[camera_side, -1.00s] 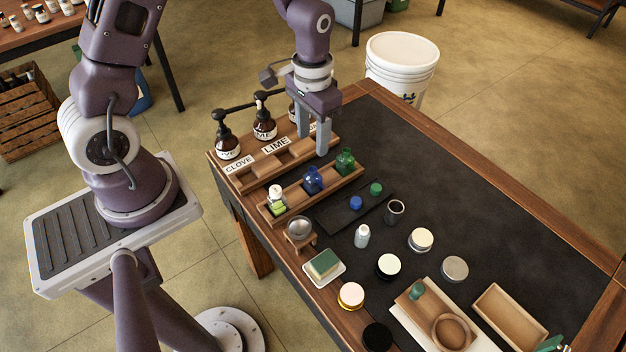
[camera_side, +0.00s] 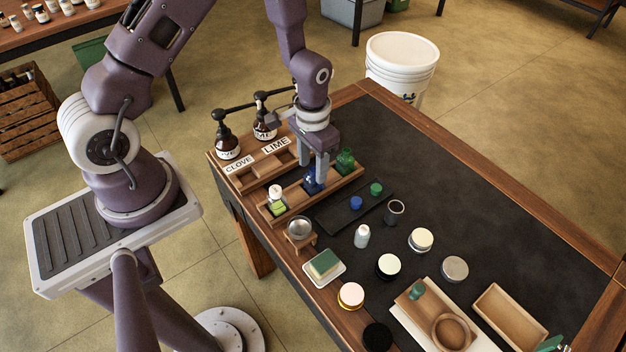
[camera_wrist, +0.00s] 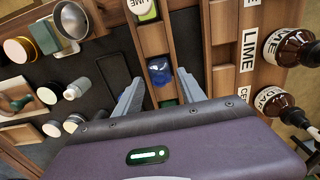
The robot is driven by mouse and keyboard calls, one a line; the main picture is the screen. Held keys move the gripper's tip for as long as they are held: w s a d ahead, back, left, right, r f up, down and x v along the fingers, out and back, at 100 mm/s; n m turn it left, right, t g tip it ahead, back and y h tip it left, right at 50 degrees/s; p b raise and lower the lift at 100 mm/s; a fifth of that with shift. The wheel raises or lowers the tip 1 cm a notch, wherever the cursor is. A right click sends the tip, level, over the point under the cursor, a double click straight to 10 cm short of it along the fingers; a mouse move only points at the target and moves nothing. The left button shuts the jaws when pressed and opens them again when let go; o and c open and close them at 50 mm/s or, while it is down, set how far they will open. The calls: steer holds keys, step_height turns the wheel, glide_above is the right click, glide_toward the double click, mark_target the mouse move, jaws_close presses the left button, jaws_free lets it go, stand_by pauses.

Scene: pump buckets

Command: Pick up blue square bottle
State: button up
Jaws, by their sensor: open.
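The blue square bottle (camera_side: 311,184) stands in the middle of a wooden rack (camera_side: 286,209), partly hidden behind my fingers in the side view. In the wrist view the blue bottle (camera_wrist: 159,70) lies just beyond the gap between my fingertips. My gripper (camera_side: 314,170) is open and points down at the bottle. It also shows in the wrist view (camera_wrist: 158,88), with its fingers spread and nothing held. I cannot tell whether the fingers touch the bottle.
In the same rack stand a green bottle (camera_side: 345,161) and a clear bottle with lime-green contents (camera_side: 277,201). Brown pump bottles (camera_side: 227,143) stand behind, by a labelled rack. A black tray (camera_side: 335,215) with blue and green caps lies in front.

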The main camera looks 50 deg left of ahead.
jaws_close()
steer(key=shift+r, duration=3)
